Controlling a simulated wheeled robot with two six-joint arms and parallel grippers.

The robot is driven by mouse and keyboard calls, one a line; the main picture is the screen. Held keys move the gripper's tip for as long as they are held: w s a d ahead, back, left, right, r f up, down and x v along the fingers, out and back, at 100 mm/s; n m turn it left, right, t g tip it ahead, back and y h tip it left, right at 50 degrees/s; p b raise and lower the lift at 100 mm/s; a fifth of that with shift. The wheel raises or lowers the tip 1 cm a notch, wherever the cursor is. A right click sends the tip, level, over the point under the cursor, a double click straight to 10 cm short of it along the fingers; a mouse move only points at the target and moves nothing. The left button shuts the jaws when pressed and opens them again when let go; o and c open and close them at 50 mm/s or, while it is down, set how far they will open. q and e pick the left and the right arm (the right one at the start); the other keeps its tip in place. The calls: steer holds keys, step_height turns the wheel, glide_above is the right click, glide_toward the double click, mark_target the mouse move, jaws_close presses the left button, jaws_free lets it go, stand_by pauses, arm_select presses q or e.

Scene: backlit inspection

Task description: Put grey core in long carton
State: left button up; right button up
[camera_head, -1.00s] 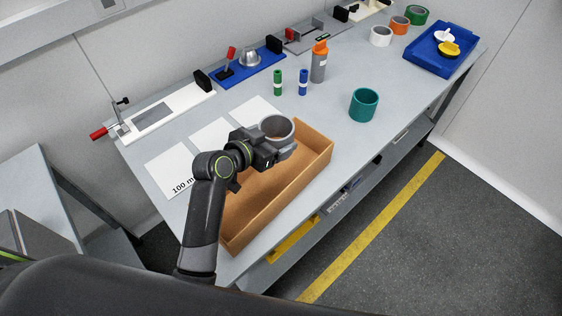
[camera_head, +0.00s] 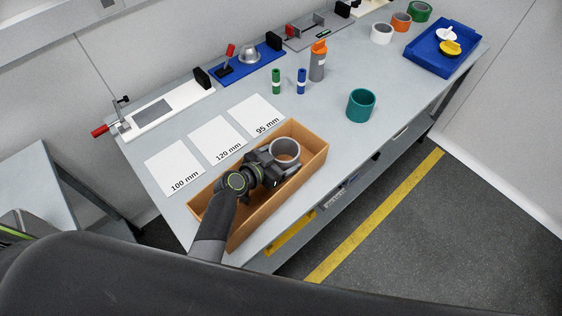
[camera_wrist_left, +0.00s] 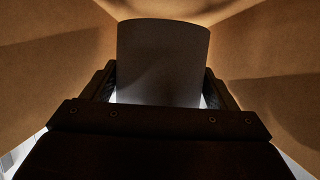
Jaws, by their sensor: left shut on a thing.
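The grey core (camera_head: 286,151) is a short, wide ring inside the right end of the long carton (camera_head: 313,158), an open brown cardboard box on the bench. My left gripper (camera_head: 279,160) is shut on the grey core, low between the carton walls. In the left wrist view the core (camera_wrist_left: 162,60) stands between the two fingers (camera_wrist_left: 160,92), with brown carton walls around it. I cannot tell whether the core touches the carton floor. My right gripper is not in view.
White cards marked 100 mm (camera_head: 174,168), 120 mm (camera_head: 217,139) and 95 mm (camera_head: 256,115) lie behind the carton. A teal core (camera_head: 361,106) stands to the right. Green (camera_head: 276,82) and blue (camera_head: 301,81) cylinders and an orange-capped bottle (camera_head: 318,62) stand farther back. Bench between is clear.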

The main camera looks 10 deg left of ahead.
arm_select(q)
steer(key=shift+f, duration=1.05)
steer(key=shift+f+b, duration=0.2)
steer(key=shift+b, duration=0.1)
steer(key=o, duration=0.8)
steer(key=shift+r, duration=0.1)
steer(key=shift+r, duration=0.1)
steer(key=shift+r+p, duration=0.15)
steer(key=shift+p, duration=0.2)
steer(key=shift+s+a, duration=0.25)
steer(key=shift+s, duration=0.1)
steer(key=shift+b+v, duration=0.8)
steer(key=shift+v, duration=2.5)
